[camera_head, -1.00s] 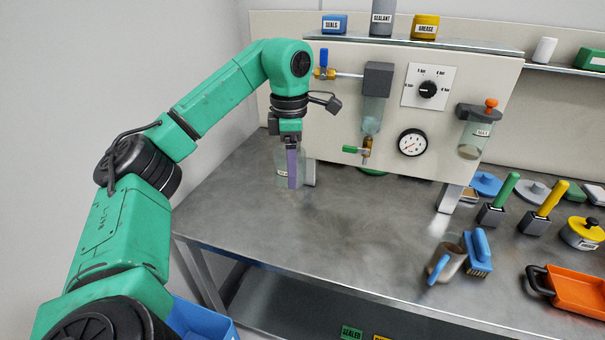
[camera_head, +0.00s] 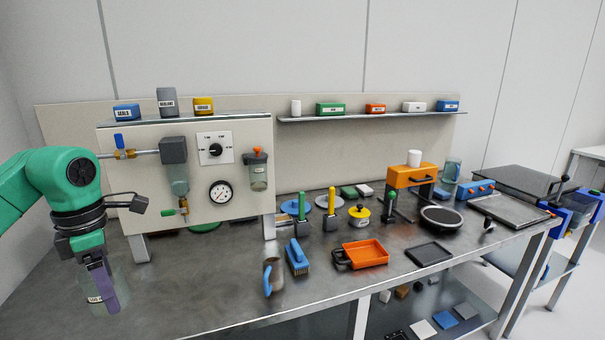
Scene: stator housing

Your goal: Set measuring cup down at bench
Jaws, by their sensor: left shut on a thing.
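My left gripper (camera_head: 102,289) is at the lower left, pointing down, shut on a clear see-through cup (camera_head: 122,290) with a small white label. Its purple fingers reach down over the cup and partly hide it. The cup is upright or nearly so, over the left part of the grey metal bench (camera_head: 205,290), left of the panel's left leg. I cannot tell whether its base touches the bench top.
A panel with a gauge (camera_head: 220,192) stands behind the cup. A grey mug with a blue handle (camera_head: 273,276), a blue brush (camera_head: 297,257) and an orange tray (camera_head: 363,254) lie to the right. Bare bench lies between cup and mug.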

